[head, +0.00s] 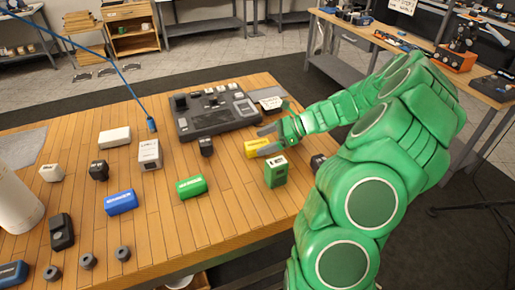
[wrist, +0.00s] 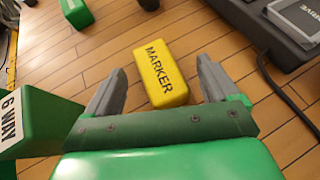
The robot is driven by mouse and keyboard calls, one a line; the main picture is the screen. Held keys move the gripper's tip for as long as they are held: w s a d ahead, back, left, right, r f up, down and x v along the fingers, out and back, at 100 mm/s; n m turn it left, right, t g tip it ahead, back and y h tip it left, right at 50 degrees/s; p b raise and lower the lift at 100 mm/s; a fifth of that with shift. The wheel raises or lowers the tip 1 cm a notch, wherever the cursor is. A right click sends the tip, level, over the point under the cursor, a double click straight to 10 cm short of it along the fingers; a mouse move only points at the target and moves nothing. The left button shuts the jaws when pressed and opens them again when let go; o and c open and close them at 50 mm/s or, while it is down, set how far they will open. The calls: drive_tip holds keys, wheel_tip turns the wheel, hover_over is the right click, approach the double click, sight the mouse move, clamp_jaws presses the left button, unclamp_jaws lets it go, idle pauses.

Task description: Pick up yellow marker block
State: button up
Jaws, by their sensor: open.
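In the wrist view my gripper (wrist: 160,88) has one finger on each side, with a gap to the block's sides. I cannot tell how far above the table the fingertips are.
A green box (head: 276,172) stands close by and shows at the left of the wrist view (wrist: 30,125). A green block (head: 191,187), a small dark object (head: 206,147) and a grey console (head: 216,115) are near. A dark cable (wrist: 285,90) lies right of the block.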

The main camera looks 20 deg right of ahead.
drive_tip(key=shift+w+a+f, duration=0.1)
drive_tip(key=shift+a+f, duration=0.05)
drive_tip(key=shift+a, duration=0.05)
drive_tip(key=c, duration=1.2)
